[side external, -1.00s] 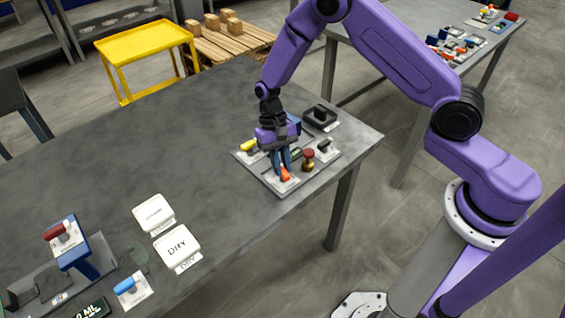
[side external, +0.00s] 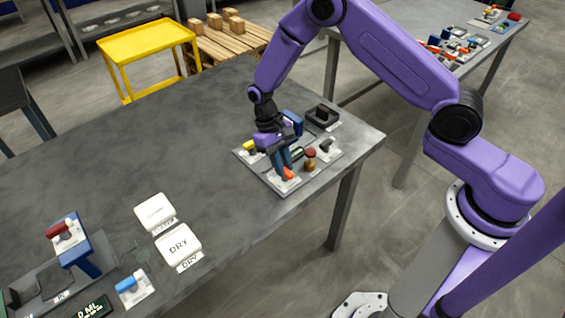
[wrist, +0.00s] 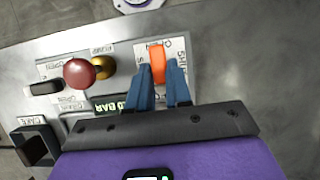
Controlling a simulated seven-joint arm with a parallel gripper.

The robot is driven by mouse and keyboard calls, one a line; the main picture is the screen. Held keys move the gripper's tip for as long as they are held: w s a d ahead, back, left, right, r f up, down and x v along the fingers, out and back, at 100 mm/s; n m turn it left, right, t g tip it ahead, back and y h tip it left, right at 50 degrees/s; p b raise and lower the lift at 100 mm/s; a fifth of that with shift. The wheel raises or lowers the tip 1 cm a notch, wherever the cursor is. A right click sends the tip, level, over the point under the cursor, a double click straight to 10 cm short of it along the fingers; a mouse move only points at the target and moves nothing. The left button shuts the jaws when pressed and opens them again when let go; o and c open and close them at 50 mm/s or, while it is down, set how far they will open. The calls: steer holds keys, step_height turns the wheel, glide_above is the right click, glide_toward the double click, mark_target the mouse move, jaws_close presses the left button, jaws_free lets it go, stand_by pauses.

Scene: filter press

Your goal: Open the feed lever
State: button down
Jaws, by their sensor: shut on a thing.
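An orange lever (wrist: 157,63) stands on a light label plate on the grey panel (side external: 279,188). Lettering beside it reads in part as OPEN and what looks like SHUT; no word "feed" is legible. In the side view, the orange lever (side external: 289,174) is at the panel's near edge. My gripper (side external: 284,168) reaches down over it with its wrist tilted. In the wrist view, the blue fingers of my gripper (wrist: 160,80) are on either side of the orange lever, shut on it. The lower part of the lever is partly hidden by the fingers.
A black tray (side external: 322,115) sits behind. The table's middle (side external: 150,140) is clear.

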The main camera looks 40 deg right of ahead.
steer(key=c, duration=1)
jaws_free()
steer(key=shift+c, duration=0.2)
steer(key=shift+r, duration=0.1)
steer(key=v, duration=1.7)
steer(key=shift+r, duration=0.2)
steer(key=shift+a, duration=0.1)
steer(key=s+r+n+t, duration=0.1)
steer(key=s+r+n, duration=0.2)
steer(key=s, duration=0.5)
steer(key=s+r+n+t, duration=0.2)
steer(key=s+r+n, duration=0.15)
steer(key=s, duration=0.55)
steer(key=s+d+n+t, duration=0.1)
steer(key=s+d+n, duration=0.2)
steer(key=s, duration=0.5)
steer(key=s+d+n, duration=0.3)
steer(key=s+d, duration=0.2)
steer(key=s, duration=0.4)
steer(key=shift+f+t, duration=0.3)
steer(key=shift+t, duration=0.1)
